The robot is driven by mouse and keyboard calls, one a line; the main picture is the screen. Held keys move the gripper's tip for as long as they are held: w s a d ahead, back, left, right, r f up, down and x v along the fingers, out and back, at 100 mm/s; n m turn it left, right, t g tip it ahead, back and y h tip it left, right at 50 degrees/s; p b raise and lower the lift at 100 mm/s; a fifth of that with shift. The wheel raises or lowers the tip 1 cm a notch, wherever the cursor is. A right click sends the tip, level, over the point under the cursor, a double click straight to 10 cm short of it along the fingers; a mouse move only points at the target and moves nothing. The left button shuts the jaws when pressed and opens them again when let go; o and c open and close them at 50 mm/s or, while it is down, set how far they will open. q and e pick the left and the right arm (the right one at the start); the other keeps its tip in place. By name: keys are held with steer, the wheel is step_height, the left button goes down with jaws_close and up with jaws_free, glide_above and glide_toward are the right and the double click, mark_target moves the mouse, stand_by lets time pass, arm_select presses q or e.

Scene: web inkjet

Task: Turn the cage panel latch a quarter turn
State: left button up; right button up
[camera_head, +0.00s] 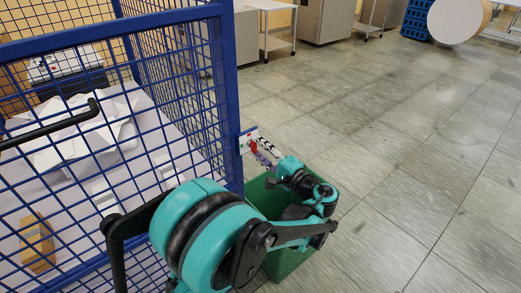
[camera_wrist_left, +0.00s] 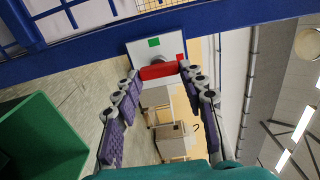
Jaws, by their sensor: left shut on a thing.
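The cage panel latch has a red handle (camera_head: 253,146) on a small white plate (camera_head: 248,135) fixed to the blue cage post. In the left wrist view the red handle (camera_wrist_left: 158,71) lies across the picture, slightly tilted, below the green mark (camera_wrist_left: 154,42) on the plate. A red mark (camera_wrist_left: 180,58) is at the plate's right edge. My left gripper (camera_head: 262,154) is at the latch, its purple-padded fingers on either side of the handle and shut on it. In the wrist view its fingertips (camera_wrist_left: 158,76) are at the handle's two ends. My right gripper is not in view.
The blue mesh cage (camera_head: 229,90) fills the left side, with white and tan items inside. A green bin (camera_head: 290,262) stands under my left arm, beside the post; it also shows in the wrist view (camera_wrist_left: 40,140). The tiled floor to the right is clear.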

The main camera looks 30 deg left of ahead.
arm_select(q)
steer(key=o, duration=1.2)
steer(key=shift+c, duration=0.2)
steer(key=v, duration=1.2)
steer(key=shift+f, duration=0.1)
